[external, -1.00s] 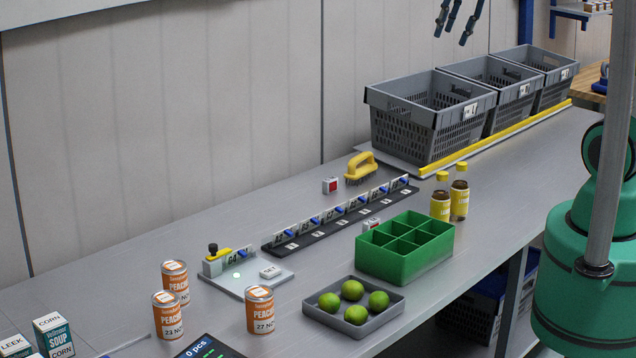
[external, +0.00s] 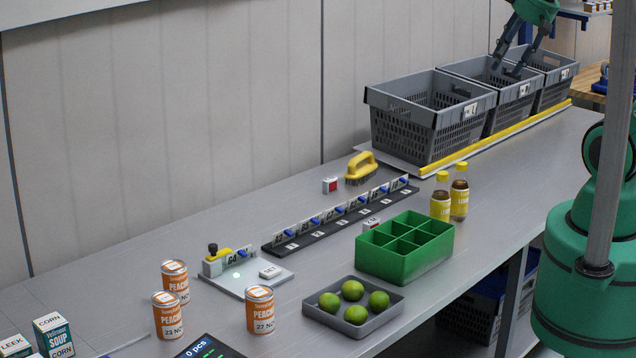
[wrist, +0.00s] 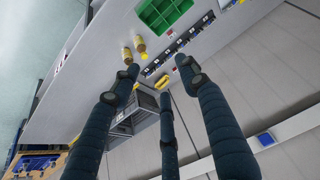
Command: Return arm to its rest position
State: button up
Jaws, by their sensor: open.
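My gripper (external: 507,66) is at the top right of the external view, its dark fingers pointing down in front of the middle grey crate (external: 466,69). Whether the fingertips are above or inside that crate cannot be told. In the wrist view my gripper (wrist: 157,72) shows three spread fingers with nothing between them, so it is open and empty. My green arm base stands at the right edge of the external view; much of the arm is out of view.
Grey crates, including the nearest (external: 402,128) and farthest (external: 552,72), line the back of the bench. Two yellow-capped bottles (external: 459,198), a green divided box (external: 395,262), a tray of limes (external: 330,318), a brush (external: 362,165) and cans (external: 260,312) stand nearer.

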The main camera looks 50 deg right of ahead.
notch_tip(320, 180, down, 10)
jog(key=b, duration=1)
jog(key=shift+o, duration=0.3)
